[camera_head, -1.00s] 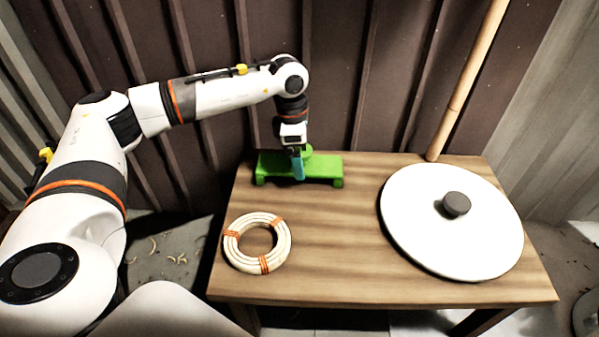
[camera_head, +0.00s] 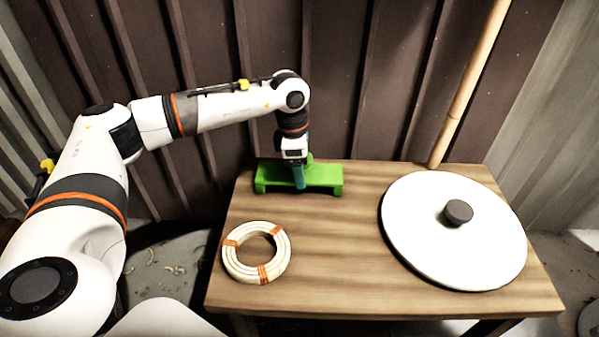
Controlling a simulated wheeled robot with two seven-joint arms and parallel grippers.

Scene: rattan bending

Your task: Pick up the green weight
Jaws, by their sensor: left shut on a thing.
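The green weight (camera_head: 324,178) is a low, bench-like block with short feet near the back left of the wooden table (camera_head: 335,235). A rounded green part shows just behind my left gripper, partly hidden by it. My left gripper (camera_head: 299,180) points down at the middle of the weight, its teal fingertips in front of the green surface. It is shut on the green weight, though the contact itself is hard to see. The weight looks level, and I cannot see a clear gap under it. My right gripper is out of view.
A coiled rattan ring (camera_head: 234,262) with orange bindings lies at the front left of the table. A large white disc (camera_head: 415,240) with a dark knob (camera_head: 458,212) covers the right side. A rattan pole (camera_head: 460,105) rises behind the table. The table's middle is clear.

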